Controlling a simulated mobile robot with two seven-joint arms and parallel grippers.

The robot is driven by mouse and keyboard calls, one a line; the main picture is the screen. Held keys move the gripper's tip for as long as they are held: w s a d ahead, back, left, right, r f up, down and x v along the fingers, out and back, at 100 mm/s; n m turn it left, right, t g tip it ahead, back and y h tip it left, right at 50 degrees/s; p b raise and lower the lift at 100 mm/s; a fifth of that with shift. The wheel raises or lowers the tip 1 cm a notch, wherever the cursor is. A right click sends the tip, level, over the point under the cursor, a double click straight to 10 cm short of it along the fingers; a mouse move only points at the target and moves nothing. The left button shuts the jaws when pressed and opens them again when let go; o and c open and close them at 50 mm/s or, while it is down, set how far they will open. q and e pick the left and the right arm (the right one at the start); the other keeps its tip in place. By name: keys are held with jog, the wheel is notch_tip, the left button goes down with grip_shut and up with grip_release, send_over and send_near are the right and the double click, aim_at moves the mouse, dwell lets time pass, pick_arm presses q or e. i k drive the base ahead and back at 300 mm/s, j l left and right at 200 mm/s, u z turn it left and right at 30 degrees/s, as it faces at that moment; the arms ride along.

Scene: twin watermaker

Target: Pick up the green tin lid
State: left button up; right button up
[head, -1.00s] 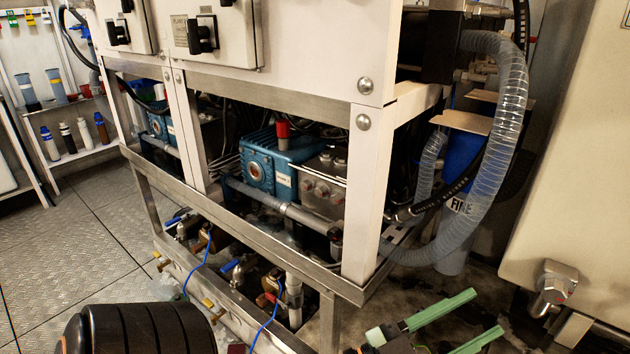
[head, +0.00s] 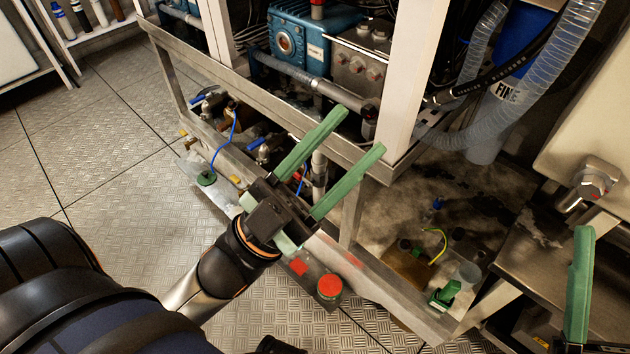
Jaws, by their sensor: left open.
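A different green part (head: 445,294) stands at the lower right. One green finger of my right gripper (head: 579,285) shows at the right edge; its opening cannot be judged.
The metal frame (head: 262,93) holds blue pumps and a thick grey pipe. Valves and blue cables crowd its foot. A clear ribbed hose (head: 560,85) hangs at right. The plate floor (head: 100,130) at left is clear.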

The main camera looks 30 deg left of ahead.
aim_at(207, 177)
jog(key=k+u, duration=0.3)
jog(key=k+j+u, duration=0.1)
jog(key=u, duration=1.25)
jog(key=z, duration=1.15)
jog(key=j+z, duration=0.25)
jog(key=z, duration=0.15)
jog(key=j+z, duration=0.25)
jog(key=z, duration=0.15)
jog(key=j+z, duration=0.35)
jog(key=j, duration=0.55)
